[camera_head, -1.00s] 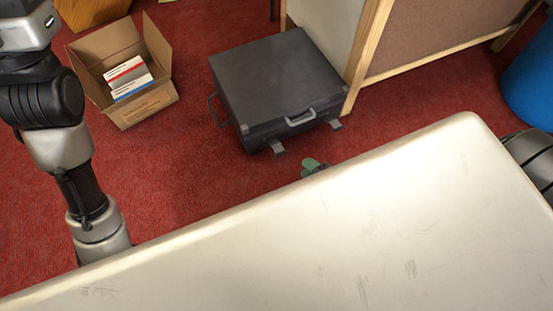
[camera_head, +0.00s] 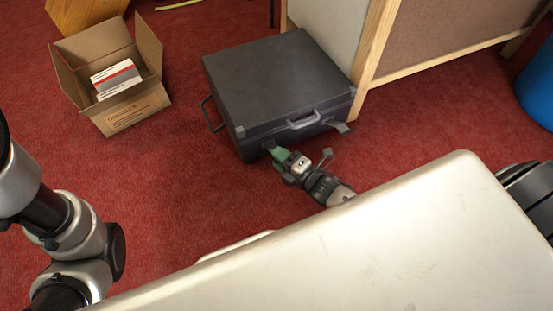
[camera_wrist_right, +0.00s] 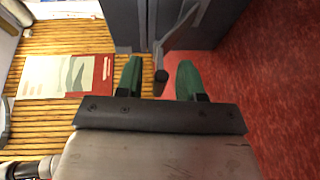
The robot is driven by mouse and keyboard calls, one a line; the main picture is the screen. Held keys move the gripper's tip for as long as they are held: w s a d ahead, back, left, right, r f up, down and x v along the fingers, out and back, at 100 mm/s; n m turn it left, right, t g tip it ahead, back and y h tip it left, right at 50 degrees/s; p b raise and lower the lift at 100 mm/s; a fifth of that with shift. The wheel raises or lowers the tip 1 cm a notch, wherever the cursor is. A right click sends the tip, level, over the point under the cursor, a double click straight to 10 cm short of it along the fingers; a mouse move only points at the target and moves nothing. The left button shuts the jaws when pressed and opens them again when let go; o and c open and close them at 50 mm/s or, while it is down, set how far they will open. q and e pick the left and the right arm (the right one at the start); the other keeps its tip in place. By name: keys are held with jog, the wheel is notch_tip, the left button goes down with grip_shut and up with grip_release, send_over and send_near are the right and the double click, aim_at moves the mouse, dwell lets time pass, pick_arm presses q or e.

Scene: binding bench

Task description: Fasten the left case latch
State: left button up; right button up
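The dark grey case (camera_head: 275,85) stands shut on the red carpet, its handle on the front side. The left latch (camera_head: 269,145) is a small grey piece at the front, partly hidden by my right gripper. The right latch (camera_head: 338,127) sticks outward from the front. My right gripper (camera_head: 283,154) has green fingertips and is at the left latch. In the right wrist view, its two fingers (camera_wrist_right: 160,78) are apart, with a dark knob-ended grey bar between them; I cannot tell whether they touch it. My left arm shows at left, but its gripper is out of view.
A pale table (camera_head: 400,240) fills the foreground, its edge close to my right arm. An open cardboard box (camera_head: 130,108) with packets stands left of the case. A wood-framed panel (camera_head: 440,40) is behind right, and a blue bin (camera_head: 538,85) at far right. Carpet lies clear between box and case.

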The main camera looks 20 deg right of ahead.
jog(key=shift+x, duration=0.8)
grip_shut()
jog(key=shift+r, duration=0.1)
